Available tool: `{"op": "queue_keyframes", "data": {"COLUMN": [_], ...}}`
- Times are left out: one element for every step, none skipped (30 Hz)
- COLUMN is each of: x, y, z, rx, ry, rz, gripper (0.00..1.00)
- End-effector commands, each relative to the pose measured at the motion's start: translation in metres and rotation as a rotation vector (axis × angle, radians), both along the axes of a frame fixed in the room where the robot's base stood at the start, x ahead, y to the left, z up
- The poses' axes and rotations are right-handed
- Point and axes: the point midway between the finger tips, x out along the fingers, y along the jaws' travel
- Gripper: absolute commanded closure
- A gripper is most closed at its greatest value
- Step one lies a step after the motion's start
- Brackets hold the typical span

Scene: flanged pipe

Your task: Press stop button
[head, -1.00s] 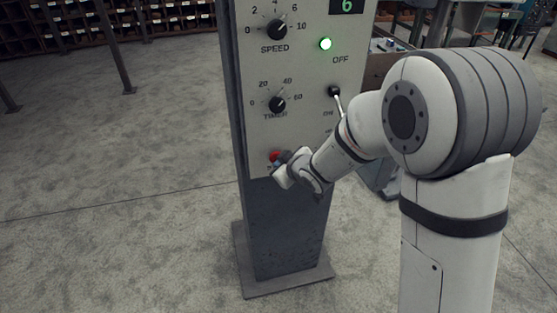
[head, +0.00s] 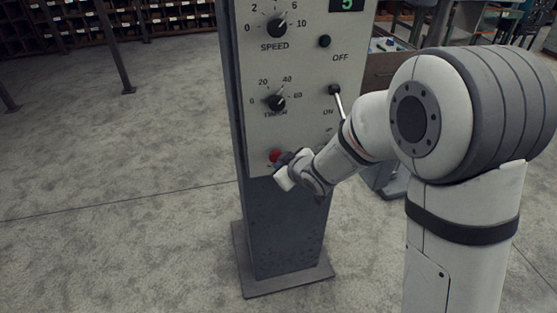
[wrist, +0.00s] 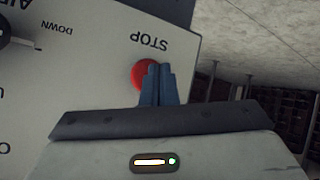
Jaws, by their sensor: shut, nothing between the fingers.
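The red round stop button (head: 275,155) is low on the pale face of the control panel (head: 310,128). In the wrist view the red stop button (wrist: 143,75) sits beside the word STOP, which appears upside down. My gripper (wrist: 158,68) is shut and empty, its blue fingertips overlapping the right part of the button in that view. In the head view my gripper (head: 281,162) is at the button's lower right. I cannot tell whether the tips touch the button. The indicator lamp (head: 324,41) is dark, and the display (head: 347,4) reads 5.
The panel carries a speed knob (head: 277,28), a timer knob (head: 277,103) and a toggle lever (head: 337,98) near my forearm. It stands on a grey pedestal (head: 285,235) with a flat foot. The concrete floor (head: 120,180) to the left is clear.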

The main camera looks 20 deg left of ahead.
Motion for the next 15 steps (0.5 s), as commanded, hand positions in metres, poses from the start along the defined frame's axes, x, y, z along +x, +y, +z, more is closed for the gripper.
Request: {"op": "queue_keyframes", "data": {"x": [-0.0023,-0.0031,-0.0039,-0.0042,-0.0043,-0.0043,-0.0043,-0.0043,-0.0043,-0.0043,-0.0043,-0.0048,-0.0055,-0.0068,-0.0094], "y": [-0.0014,-0.002,-0.0023,-0.0025,-0.0026,-0.0025,-0.0025,-0.0025,-0.0025,-0.0025,-0.0025,-0.0028,-0.0033,-0.0041,-0.0056], "z": [-0.001,-0.0009,-0.0007,-0.0006,-0.0005,-0.0004,-0.0004,-0.0004,-0.0004,-0.0004,-0.0004,-0.0005,-0.0007,-0.0007,-0.0009], "rx": [0.0,0.0,0.0,0.0,0.0,0.0,-0.001,-0.001,-0.001,-0.001,-0.001,-0.001,-0.001,0.0,0.0], "ry": [0.0,0.0,0.0,0.0,0.0,0.0,0.001,0.001,0.001,0.001,0.001,0.001,0.001,0.0,0.0], "rz": [0.0,0.0,0.0,0.0,0.0,0.0,0.0,0.0,0.0,0.0,0.0,0.0,0.0,0.0,0.0], "gripper": [1.0,1.0,1.0,1.0,1.0,1.0,1.0,1.0,1.0,1.0,1.0,1.0,1.0,1.0,1.0]}}
